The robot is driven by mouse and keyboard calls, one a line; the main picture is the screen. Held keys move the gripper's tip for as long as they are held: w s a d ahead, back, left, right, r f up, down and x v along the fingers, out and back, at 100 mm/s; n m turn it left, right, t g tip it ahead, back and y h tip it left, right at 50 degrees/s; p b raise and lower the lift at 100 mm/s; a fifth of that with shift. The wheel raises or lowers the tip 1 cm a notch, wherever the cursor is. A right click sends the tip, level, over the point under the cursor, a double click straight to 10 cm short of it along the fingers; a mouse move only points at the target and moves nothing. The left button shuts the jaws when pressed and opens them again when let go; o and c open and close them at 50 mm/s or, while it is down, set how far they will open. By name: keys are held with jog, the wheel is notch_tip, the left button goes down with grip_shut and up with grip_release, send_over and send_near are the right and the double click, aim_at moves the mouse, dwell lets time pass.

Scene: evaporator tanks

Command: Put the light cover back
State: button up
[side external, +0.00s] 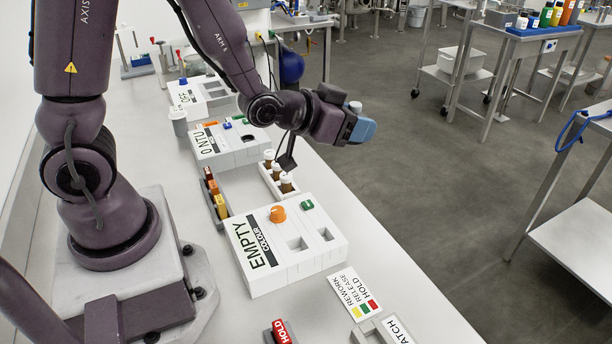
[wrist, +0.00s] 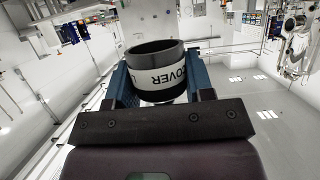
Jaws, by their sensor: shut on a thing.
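In the side view my gripper (side external: 362,128) is raised beyond the right edge of the bench, tilted sideways. Only a small grey part of the cover (side external: 355,106) shows there above the blue fingers. White instruments stand on the bench: one reading 0 NTU (side external: 222,150), with a dark opening on top, and one reading EMPTY COLOUR (side external: 290,262), with two square openings.
A white rack of amber vials (side external: 277,178) stands between the instruments. A grey tray of coloured pieces (side external: 214,196) is at its left. Another white box (side external: 198,98) and a grey cup (side external: 178,122) stand farther back.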

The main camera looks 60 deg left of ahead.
jog(key=s+a+f+n+g+y, duration=0.2)
jog(key=s+a+n+y, duration=0.1)
jog(key=a, duration=0.9)
jog(key=s+a+f+n+g+y, duration=0.2)
jog(key=a+n+y, duration=0.3)
jog(key=a, duration=0.6)
jog(key=s+a+f+n+g+y, duration=0.3)
jog(key=a+n+g+y, duration=0.1)
jog(key=a, duration=0.8)
jog(key=shift+s+a+f+n+y, duration=0.3)
jog(key=shift+s+a+f+n, duration=0.1)
jog(key=shift+n, duration=0.3)
jog(key=shift+w, duration=0.1)
jog(key=shift+d+f, duration=0.1)
jog(key=shift+f, duration=4.7)
jog(key=shift+f, duration=0.2)
jog(key=o, duration=1)
